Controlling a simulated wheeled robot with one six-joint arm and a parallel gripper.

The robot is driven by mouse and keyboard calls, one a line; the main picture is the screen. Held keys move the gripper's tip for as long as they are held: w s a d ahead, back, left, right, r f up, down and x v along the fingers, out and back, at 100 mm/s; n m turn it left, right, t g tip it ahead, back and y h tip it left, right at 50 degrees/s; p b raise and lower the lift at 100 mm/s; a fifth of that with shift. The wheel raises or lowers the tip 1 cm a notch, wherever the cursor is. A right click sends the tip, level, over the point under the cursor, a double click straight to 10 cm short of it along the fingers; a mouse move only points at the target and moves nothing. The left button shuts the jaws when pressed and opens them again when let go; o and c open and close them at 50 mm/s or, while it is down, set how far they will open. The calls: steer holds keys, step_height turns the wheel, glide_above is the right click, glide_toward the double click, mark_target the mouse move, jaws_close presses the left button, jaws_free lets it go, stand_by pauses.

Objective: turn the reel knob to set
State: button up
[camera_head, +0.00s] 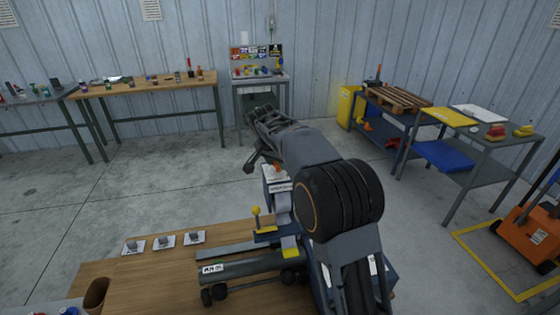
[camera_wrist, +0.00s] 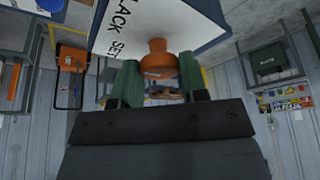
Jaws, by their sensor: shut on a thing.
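The reel knob (camera_wrist: 158,62) is orange and round-bodied, and it stands out from a white panel (camera_wrist: 125,28) with dark lettering that includes "SET" and blue edging. In the wrist view my gripper (camera_wrist: 161,78) has one green fingertip on each side of the knob and is shut on it. In the head view a small part of the orange knob (camera_head: 280,167) shows beside my arm, above the white label of the blue unit (camera_head: 269,188). My arm hides much of the unit and the fingertips there. I cannot tell which setting the knob points to.
The unit stands on a wooden bench (camera_head: 140,280). A yellow-topped lever (camera_head: 256,212), a grey tube (camera_head: 240,265) and several small labelled cards (camera_head: 164,241) are near it. Grey floor separates it from back tables (camera_head: 150,90) and a right-hand cart (camera_head: 480,140).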

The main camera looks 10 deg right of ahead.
steer(key=shift+c, duration=1.4)
steer(key=shift+d, duration=0.15)
steer(key=shift+c, duration=0.3)
steer(key=shift+n, duration=0.3)
steer(key=n+y, duration=0.1)
steer(key=n, duration=0.2)
steer(key=shift+n+t+b, duration=0.35)
steer(key=shift+n+t, duration=0.05)
steer(key=n+y, duration=0.2)
steer(key=n, duration=0.3)
steer(key=shift+s, duration=0.1)
steer(key=shift+n+y, duration=0.3)
